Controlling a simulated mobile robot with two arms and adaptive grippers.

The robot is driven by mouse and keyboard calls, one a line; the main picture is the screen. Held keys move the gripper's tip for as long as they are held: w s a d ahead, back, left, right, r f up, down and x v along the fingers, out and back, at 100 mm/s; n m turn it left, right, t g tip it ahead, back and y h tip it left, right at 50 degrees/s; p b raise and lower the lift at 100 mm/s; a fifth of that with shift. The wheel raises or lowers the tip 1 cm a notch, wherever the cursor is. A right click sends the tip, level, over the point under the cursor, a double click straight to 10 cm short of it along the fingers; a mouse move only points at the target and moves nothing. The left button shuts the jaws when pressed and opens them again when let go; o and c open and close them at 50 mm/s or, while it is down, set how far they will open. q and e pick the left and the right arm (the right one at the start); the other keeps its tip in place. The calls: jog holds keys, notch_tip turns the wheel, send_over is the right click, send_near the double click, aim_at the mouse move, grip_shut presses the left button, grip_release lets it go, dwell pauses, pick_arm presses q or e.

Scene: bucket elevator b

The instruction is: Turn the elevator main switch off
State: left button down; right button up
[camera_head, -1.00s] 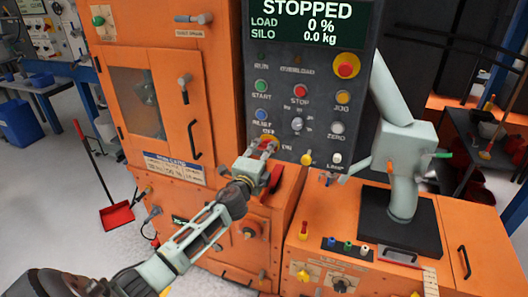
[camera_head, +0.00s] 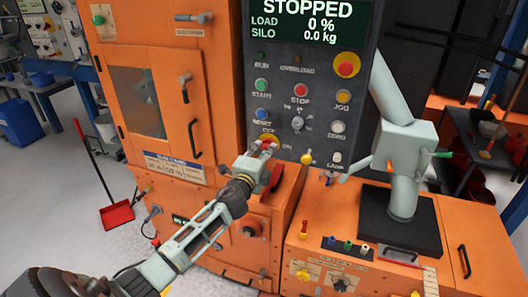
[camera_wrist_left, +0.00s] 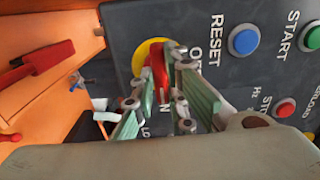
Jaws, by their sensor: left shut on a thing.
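The main switch has a red handle (camera_wrist_left: 157,68) on a yellow disc, low on the grey control panel (camera_wrist_left: 185,20). In the head view its red part (camera_head: 270,140) shows just at my left gripper's tips, between the OFF and ON labels. My left gripper (camera_head: 264,148) comes in from the lower left and is shut on the red handle. In the left wrist view its green fingers (camera_wrist_left: 165,95) lie on both sides of the handle and partly hide the disc and labels. The handle's exact angle is hard to tell. My right gripper is not in view.
The panel display (camera_head: 308,22) reads STOPPED, load 0 %. A blue RESET button (camera_head: 261,114), a red STOP button (camera_head: 300,90) and a selector knob (camera_head: 298,123) sit close above the gripper. An orange cabinet door (camera_head: 160,100) with a black handle stands left.

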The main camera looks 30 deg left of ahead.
pick_arm(q)
jog(key=shift+f+n, duration=0.1)
jog(key=shift+n, duration=0.3)
jog(key=n, duration=1.2)
jog(key=shift+n+p, duration=0.3)
jog(key=shift+n, duration=0.1)
jog(key=n, duration=0.4)
jog(key=shift+p, duration=0.4)
jog(key=shift+n, duration=0.3)
jog(key=c, duration=1.8)
grip_release()
jog(key=shift+o, duration=0.2)
